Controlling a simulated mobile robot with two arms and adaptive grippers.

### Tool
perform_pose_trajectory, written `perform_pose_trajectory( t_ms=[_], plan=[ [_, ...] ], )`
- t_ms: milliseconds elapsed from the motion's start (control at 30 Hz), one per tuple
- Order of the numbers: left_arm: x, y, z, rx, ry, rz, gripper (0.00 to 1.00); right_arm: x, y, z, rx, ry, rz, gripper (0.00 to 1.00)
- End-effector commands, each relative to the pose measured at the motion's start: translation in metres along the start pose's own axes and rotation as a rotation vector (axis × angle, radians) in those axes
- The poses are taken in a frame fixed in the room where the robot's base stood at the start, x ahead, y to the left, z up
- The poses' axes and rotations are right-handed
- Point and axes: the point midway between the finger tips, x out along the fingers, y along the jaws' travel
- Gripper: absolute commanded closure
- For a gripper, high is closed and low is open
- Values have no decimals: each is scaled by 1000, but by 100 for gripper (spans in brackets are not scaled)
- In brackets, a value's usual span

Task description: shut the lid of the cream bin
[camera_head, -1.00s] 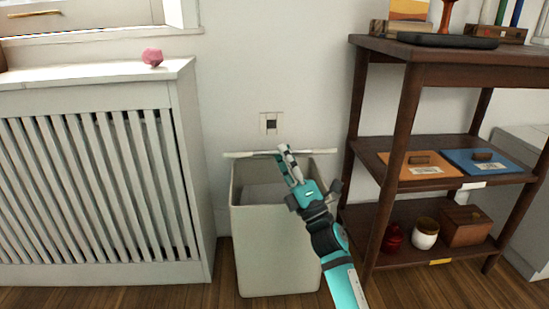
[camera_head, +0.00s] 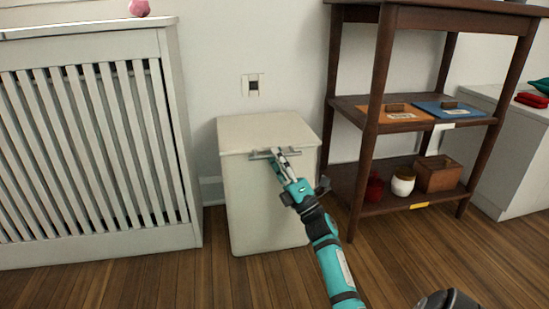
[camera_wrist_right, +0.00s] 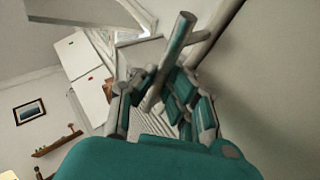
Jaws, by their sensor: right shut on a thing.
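The cream bin (camera_head: 262,205) stands on the wood floor against the wall in the head view. Its lid (camera_head: 265,130) lies over the top and hides the mouth; I see no clear gap at the front edge. A grey bar handle (camera_head: 263,154) runs along the lid's front edge. My right gripper (camera_head: 279,155) is shut on this handle at the front of the bin. In the right wrist view, the handle (camera_wrist_right: 181,38) passes between the fingers of my right gripper (camera_wrist_right: 163,97). My left gripper is not in view.
A slatted white radiator cover (camera_head: 90,140) stands left of the bin, with a pink object (camera_head: 139,8) on top. A dark wooden shelf unit (camera_head: 385,65) stands close on the right, holding orange and blue panels, jars and a box. Open floor lies in front.

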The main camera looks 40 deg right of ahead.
Motion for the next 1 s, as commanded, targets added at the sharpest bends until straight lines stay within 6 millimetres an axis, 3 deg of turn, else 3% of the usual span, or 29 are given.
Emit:
perform_pose_trajectory(
  t_ms=[33,367,400,500,833,1000],
  plan=[
    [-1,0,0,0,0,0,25,-6,-11,-1,4,-5,-26,100],
    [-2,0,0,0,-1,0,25,-8,-13,-3,4,-1,-31,100],
    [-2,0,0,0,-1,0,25,-8,-13,-3,4,-1,-32,91],
    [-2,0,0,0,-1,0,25,-8,-13,-3,4,0,-32,79],
    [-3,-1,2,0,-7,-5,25,-6,-10,-2,3,1,-27,79],
    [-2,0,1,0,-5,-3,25,10,8,5,-2,1,-20,79]
  ],
)
